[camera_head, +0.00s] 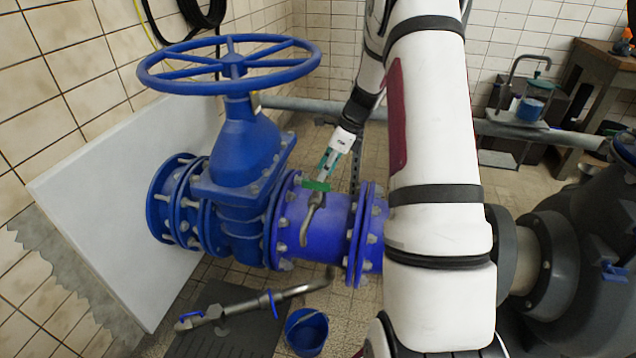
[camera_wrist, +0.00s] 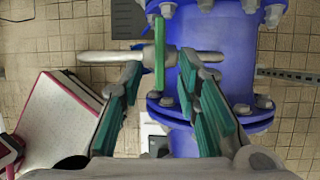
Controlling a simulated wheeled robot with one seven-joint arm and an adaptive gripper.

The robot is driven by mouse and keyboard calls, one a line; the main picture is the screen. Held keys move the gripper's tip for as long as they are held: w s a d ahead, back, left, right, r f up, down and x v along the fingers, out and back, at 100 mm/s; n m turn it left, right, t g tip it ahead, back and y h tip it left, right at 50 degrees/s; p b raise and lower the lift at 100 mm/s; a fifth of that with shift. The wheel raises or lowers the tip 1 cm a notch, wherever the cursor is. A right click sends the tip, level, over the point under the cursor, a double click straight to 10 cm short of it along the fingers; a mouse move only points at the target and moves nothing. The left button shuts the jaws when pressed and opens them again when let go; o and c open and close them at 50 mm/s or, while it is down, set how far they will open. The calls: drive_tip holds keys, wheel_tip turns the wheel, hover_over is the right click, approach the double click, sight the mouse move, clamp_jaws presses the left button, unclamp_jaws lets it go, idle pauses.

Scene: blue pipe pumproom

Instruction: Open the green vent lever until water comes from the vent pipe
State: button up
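The green vent lever (camera_head: 316,186) sits on top of the small metal vent pipe (camera_head: 307,226) on the blue pipe. In the wrist view the lever (camera_wrist: 159,52) lies crosswise to the vent pipe (camera_wrist: 100,57). My gripper (camera_head: 328,163) is above the lever, pointing down at it. In the wrist view my gripper (camera_wrist: 162,58) is open, with teal-padded fingers on either side of the lever. Gaps show between lever and fingers; I cannot tell its exact depth between them. No water shows at the vent pipe's curved, downward end.
A large blue valve with a handwheel (camera_head: 230,65) stands left of the lever. A blue bucket (camera_head: 306,332) is on the floor below, beside a loose metal pipe fitting (camera_head: 235,307). A jug with blue liquid (camera_head: 533,100) stands at the back right.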

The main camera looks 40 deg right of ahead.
sight(318, 182)
drive_tip(key=shift+b+x, duration=0.3)
drive_tip(key=shift+x, duration=2.05)
clamp_jaws()
